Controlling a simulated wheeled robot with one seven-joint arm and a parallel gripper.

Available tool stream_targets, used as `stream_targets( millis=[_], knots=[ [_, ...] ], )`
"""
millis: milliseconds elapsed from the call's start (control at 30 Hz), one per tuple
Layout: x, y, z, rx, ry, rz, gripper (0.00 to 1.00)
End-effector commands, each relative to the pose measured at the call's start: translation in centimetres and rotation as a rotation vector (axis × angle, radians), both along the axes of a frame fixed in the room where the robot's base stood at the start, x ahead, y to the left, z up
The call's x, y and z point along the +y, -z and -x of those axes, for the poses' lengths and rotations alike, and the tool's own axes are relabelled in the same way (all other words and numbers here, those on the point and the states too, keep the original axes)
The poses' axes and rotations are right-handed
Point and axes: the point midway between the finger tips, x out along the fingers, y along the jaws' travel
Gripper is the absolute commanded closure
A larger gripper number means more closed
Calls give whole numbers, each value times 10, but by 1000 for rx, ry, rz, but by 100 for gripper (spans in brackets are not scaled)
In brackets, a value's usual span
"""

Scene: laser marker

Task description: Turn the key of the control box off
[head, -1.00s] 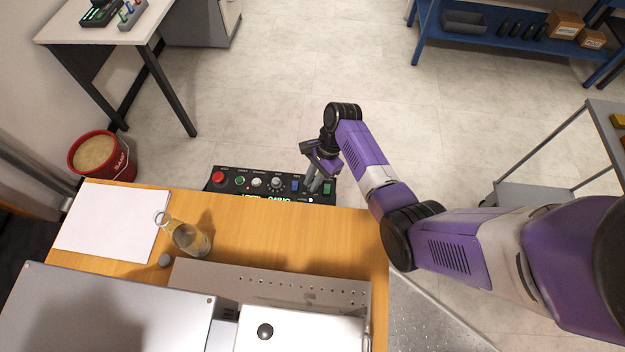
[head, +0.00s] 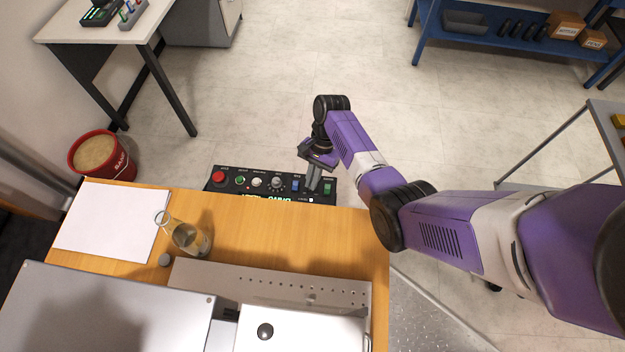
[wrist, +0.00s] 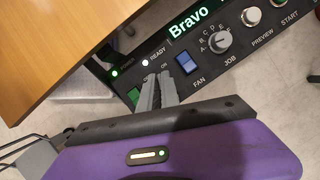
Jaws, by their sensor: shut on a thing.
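The black control box (head: 229,187) hangs at the far edge of the wooden desk. Its panel fills the upper part of the wrist view (wrist: 222,65), with a "Bravo" display, a lit READY lamp and a POWER lamp. My gripper (head: 313,187) is over the box's right part, between a blue switch and a green switch. In the wrist view its two grey fingers (wrist: 156,86) are close together against the panel, beside the blue FAN switch (wrist: 187,63). The fingers are shut on the key, which they hide. I cannot see the key's angle.
A red emergency button (head: 218,176) and a JOB knob (wrist: 219,40) stick out of the panel. The floor beyond the box is clear.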

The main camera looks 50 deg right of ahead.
Motion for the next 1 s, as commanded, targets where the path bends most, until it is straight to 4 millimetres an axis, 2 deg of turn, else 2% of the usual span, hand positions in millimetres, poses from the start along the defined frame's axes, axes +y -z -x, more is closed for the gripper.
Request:
stream_targets(
  millis=[1000],
  knots=[
    [2, -1, -5, 0, -947, 4, 100]
  ],
)
